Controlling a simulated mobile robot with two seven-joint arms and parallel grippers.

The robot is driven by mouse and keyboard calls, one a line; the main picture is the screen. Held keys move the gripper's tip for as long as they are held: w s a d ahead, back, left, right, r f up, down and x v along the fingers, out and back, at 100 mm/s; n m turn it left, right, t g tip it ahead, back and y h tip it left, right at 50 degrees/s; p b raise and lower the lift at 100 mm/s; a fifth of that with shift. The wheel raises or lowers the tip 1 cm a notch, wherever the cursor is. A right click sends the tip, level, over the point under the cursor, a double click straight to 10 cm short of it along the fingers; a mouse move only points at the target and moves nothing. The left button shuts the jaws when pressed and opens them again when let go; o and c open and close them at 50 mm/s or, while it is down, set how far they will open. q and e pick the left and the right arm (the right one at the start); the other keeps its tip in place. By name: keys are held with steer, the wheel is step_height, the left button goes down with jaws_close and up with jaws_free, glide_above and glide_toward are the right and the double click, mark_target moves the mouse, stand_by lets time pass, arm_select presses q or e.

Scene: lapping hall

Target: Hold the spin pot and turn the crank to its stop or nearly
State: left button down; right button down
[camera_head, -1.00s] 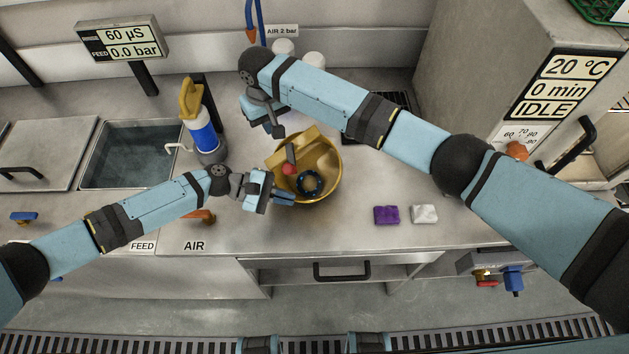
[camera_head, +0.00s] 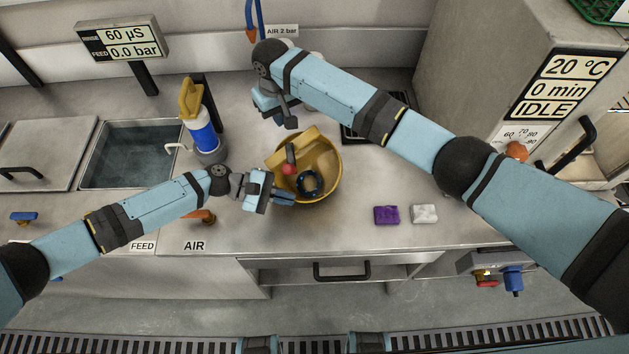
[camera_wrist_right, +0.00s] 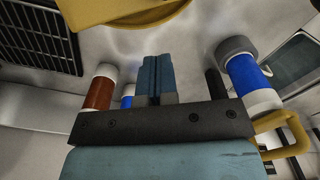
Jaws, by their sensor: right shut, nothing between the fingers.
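The spin pot (camera_head: 325,160) is a gold bowl on the counter, with a dark blue-black ring inside. Its crank (camera_head: 290,154) is a short dark arm with a red knob, over the bowl's left part. My left gripper (camera_head: 283,198) is at the pot's lower-left rim and looks shut on it; the fingertips are partly hard to make out. My right gripper (camera_head: 268,106) is behind the pot, apart from the crank. In the right wrist view its fingers (camera_wrist_right: 156,78) are shut and empty, with the pot's gold edge (camera_wrist_right: 125,12) at the top.
A blue and white bottle with a yellow top (camera_head: 200,128) stands left of the pot, near the sink (camera_head: 135,155). Purple (camera_head: 386,215) and white (camera_head: 424,214) blocks lie at the right front. In the wrist view a red-brown bottle (camera_wrist_right: 100,90) stands near the right fingers.

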steer(key=shift+r, duration=0.1)
step_height(320, 180, up, 7)
stand_by(0.8)
steer(key=shift+d, duration=0.1)
